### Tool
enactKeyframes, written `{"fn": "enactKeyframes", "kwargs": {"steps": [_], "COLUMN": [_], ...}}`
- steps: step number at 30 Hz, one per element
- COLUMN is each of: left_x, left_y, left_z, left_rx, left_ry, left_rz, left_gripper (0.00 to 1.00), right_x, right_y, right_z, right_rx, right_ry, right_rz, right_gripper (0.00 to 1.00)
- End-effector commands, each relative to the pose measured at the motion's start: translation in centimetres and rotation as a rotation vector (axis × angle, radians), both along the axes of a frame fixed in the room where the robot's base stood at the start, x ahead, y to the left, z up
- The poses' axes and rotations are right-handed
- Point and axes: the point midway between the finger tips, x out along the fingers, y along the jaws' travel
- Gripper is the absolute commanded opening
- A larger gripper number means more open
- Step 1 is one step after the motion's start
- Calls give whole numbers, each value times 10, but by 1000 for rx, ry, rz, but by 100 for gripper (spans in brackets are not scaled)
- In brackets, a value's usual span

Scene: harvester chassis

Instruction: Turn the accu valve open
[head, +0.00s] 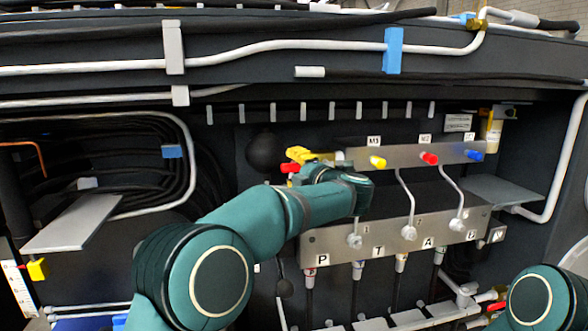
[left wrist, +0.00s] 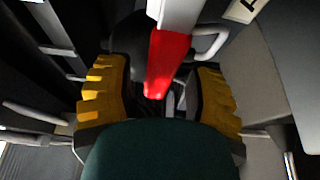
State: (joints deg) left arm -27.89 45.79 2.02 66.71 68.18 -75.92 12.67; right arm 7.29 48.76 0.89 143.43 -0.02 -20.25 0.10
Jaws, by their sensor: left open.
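A valve handle with a red grip (left wrist: 168,62) shows in the left wrist view, on a pale bar; I take it for the accu valve. My left gripper (left wrist: 162,92) is open, with one yellow-padded finger on each side of the red grip and visible gaps between. In the head view my left gripper (head: 303,158) is at the left end of the upper metal block, its yellow pads partly hidden by my wrist. A bit of red (head: 288,168) shows just beside the pads. Most of the valve is hidden there. My right gripper is not in view.
The upper metal block (head: 400,157) carries a yellow cap (head: 377,162), a red cap (head: 429,158) and a blue cap (head: 473,155). Below is a lettered manifold (head: 400,235) with hoses. A black ball (head: 263,152) is left of my gripper. A grey shelf (head: 503,190) juts out at right.

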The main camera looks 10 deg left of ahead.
Motion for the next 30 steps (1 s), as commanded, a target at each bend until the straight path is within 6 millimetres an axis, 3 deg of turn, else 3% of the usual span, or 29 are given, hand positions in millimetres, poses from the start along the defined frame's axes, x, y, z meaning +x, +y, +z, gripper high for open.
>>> {"fn": "enactKeyframes", "kwargs": {"steps": [18, 30], "left_x": [-79, -90], "left_y": [-68, -76], "left_z": [1, 1], "left_rx": [-1, 0], "left_ry": [-1, 0], "left_rz": [-2, 0], "left_gripper": [54, 54], "right_x": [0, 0], "right_y": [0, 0], "right_z": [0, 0], "right_rx": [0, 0], "right_ry": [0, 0], "right_rz": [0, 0], "right_gripper": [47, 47]}}
